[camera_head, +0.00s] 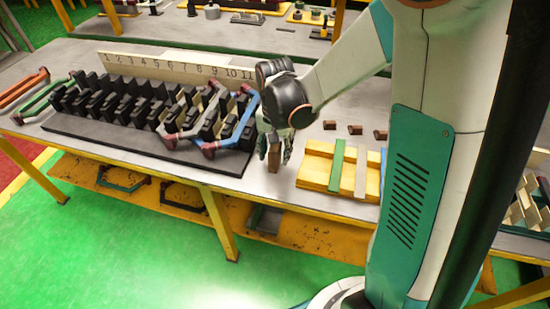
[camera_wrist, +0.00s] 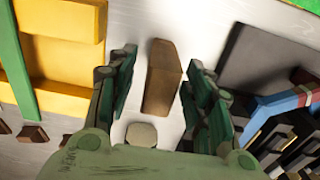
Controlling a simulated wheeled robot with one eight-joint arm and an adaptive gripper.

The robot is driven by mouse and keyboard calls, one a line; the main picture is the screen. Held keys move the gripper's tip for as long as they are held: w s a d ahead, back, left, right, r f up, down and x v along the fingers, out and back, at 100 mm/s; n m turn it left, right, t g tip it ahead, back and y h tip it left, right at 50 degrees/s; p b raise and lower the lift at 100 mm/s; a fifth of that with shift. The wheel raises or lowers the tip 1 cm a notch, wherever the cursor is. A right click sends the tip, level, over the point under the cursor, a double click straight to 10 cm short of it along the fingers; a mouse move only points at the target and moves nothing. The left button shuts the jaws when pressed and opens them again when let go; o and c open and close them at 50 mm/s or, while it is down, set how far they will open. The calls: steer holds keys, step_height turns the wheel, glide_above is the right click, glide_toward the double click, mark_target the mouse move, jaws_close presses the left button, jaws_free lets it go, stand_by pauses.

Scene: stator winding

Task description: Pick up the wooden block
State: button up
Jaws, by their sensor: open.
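The wooden block (camera_head: 273,158) is a brown upright piece on the grey table, between the black rack and the yellow tray. In the wrist view the block (camera_wrist: 161,76) lies between the two green fingers of my gripper (camera_wrist: 160,90), with a gap on each side. In the head view my gripper (camera_head: 275,150) reaches down around the block from above and is open. The fingers partly hide the block in the head view.
A black rack (camera_head: 130,145) with several dark blocks, coloured bars and a numbered board (camera_head: 170,69) stands to the left. A yellow tray (camera_head: 314,172) with a green and a grey strip lies to the right. Small brown blocks (camera_head: 355,130) lie behind it.

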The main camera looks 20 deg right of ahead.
jaws_close()
